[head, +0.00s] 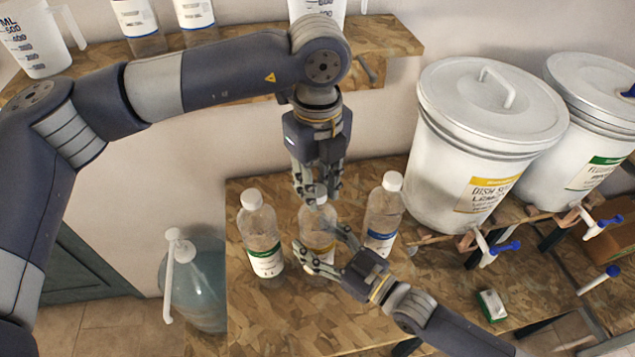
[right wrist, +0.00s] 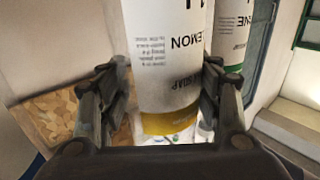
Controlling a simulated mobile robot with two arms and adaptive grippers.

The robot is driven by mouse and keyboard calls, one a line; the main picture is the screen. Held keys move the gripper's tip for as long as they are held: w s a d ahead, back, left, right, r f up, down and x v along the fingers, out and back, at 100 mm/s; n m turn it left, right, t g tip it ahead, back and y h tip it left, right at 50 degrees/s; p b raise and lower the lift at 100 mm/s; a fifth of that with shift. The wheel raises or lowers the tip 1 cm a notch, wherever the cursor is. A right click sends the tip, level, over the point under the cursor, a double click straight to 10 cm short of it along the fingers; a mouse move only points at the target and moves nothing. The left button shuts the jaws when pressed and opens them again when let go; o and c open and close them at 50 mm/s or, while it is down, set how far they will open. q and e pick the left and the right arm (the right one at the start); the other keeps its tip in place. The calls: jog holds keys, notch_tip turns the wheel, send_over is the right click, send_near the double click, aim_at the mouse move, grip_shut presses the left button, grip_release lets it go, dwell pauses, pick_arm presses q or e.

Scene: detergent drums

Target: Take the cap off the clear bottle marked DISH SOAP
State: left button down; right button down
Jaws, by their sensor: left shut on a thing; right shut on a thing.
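The clear dish soap bottle (head: 319,222), with a yellow-banded label, stands upright in the middle of three bottles on the wooden table. It fills the middle of the right wrist view (right wrist: 165,75), where LEMON and part of SOAP can be read upside down. My right gripper (head: 322,248) is shut around the bottle's body, one finger on each side. My left gripper (head: 318,198) points straight down from above and is shut on the bottle's cap. The cap is mostly hidden between the left fingers, and I cannot tell whether it is loose.
A green-labelled bottle (head: 262,235) stands close on the left and a blue-labelled bottle (head: 382,215) close on the right. White drums (head: 485,140) with taps stand behind at right. A green and white sponge (head: 491,306) lies at front right. A large blue-green jug (head: 198,285) stands left.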

pick_arm(q)
jog(key=shift+r, duration=0.15)
jog(key=shift+r, duration=0.95)
jog(key=shift+r, duration=2.05)
pick_arm(e)
jog(key=shift+c, duration=2.2)
grip_release()
